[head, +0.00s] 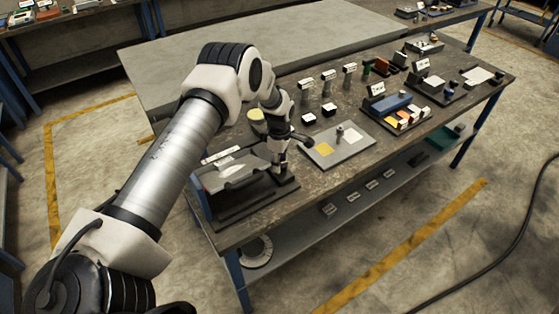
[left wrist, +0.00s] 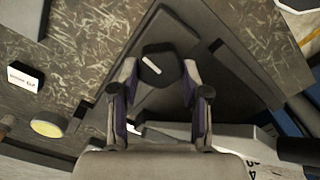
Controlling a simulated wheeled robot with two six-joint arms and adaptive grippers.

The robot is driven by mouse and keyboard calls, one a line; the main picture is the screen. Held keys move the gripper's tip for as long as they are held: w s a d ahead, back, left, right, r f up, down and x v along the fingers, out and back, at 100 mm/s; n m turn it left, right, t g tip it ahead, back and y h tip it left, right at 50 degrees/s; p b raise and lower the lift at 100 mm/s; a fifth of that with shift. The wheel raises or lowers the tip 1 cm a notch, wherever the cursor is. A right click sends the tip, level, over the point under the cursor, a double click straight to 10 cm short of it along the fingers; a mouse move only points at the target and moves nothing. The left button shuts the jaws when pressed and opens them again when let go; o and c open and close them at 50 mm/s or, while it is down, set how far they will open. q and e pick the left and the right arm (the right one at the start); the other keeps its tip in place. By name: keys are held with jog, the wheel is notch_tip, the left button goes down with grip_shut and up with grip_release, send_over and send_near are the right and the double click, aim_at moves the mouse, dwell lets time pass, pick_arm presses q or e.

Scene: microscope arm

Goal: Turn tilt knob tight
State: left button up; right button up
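The tilt knob (left wrist: 152,56) is dark and many-sided with a short white mark across its face. In the left wrist view it sits between the tips of my left gripper (left wrist: 160,72), with a small gap showing on each side. Whether the tips reach down around the knob or stop just above it, I cannot tell. In the head view my left gripper (head: 281,165) points down at the right end of the grey microscope arm (head: 235,172) on its dark base (head: 245,205), and hides the knob. My right gripper is out of view.
A grey plate (head: 345,152) with a yellow square, a pale square and a small post lies right of the gripper. Small labelled blocks (head: 328,110) stand behind. A blue item and coloured blocks (head: 405,117) are farther right. The table's front edge (head: 330,190) is close.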

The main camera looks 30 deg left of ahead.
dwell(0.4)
pick_arm(q)
jog(key=m+b, duration=0.2)
jog(key=m, duration=0.1)
jog(key=shift+w+f, duration=0.1)
jog(key=m+b, duration=0.2)
jog(key=m, duration=0.2)
jog(key=shift+w, duration=0.1)
jog(key=m+b, duration=0.2)
jog(key=m, duration=0.3)
jog(key=shift+w, duration=0.1)
jog(key=shift+d+r+m+b, duration=0.15)
jog(key=shift+m+b, duration=0.45)
jog(key=shift+m, duration=1.3)
jog(key=shift+w+r, duration=0.1)
jog(key=o, duration=1.1)
jog(key=shift+o, duration=0.2)
